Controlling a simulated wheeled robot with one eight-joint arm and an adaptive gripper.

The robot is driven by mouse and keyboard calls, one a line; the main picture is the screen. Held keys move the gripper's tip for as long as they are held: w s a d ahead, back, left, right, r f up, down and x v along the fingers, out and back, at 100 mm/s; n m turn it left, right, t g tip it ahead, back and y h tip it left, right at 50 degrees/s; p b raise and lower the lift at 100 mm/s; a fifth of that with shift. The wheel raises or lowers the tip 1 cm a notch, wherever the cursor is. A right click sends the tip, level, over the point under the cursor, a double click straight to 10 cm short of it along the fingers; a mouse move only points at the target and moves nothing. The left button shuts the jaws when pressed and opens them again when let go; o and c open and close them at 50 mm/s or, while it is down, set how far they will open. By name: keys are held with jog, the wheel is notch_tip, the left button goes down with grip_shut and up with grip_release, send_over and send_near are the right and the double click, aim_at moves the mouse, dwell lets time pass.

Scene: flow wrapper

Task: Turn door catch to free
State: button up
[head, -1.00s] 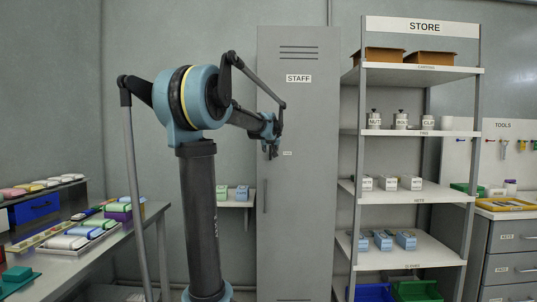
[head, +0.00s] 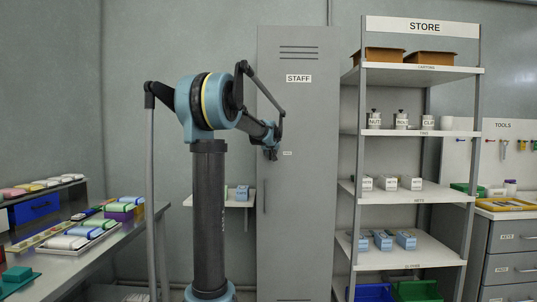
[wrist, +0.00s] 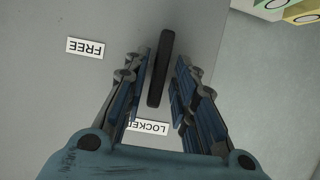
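The door catch (wrist: 161,68) is a dark, narrow bar on a grey door face in the wrist view. Its lower end points toward the LOCKED label (wrist: 152,127). The FREE label (wrist: 85,48) is off to its left. My gripper (wrist: 164,60) is open, with one finger on each side of the bar. Gaps show on both sides, though I cannot tell how deep the fingertips reach. In the head view my gripper (head: 270,153) is in front of the grey STAFF locker door (head: 310,210). The catch is hidden there.
A store shelf unit (head: 415,197) stands right of the locker. A small wall shelf (head: 240,203) with boxes is to its left. A bench (head: 130,240) with coloured items is at the left. Boxes (wrist: 300,12) show at the wrist view's upper right.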

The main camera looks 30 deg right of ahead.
grip_shut()
jog(key=shift+y, duration=0.3)
jog(key=m+t+y, duration=0.1)
jog(key=m+t, duration=0.1)
jog(key=m, duration=0.2)
jog(key=d+f+m+t+y, duration=0.1)
jog(key=m+t, duration=0.1)
jog(key=m, duration=0.2)
jog(key=s+f+m+t+y, duration=0.1)
jog(key=m+t, duration=0.1)
jog(key=m, duration=0.3)
jog(key=shift+d+y, duration=0.35)
jog(key=shift+y, duration=0.05)
jog(key=shift+m, duration=0.3)
jog(key=shift+s, duration=0.1)
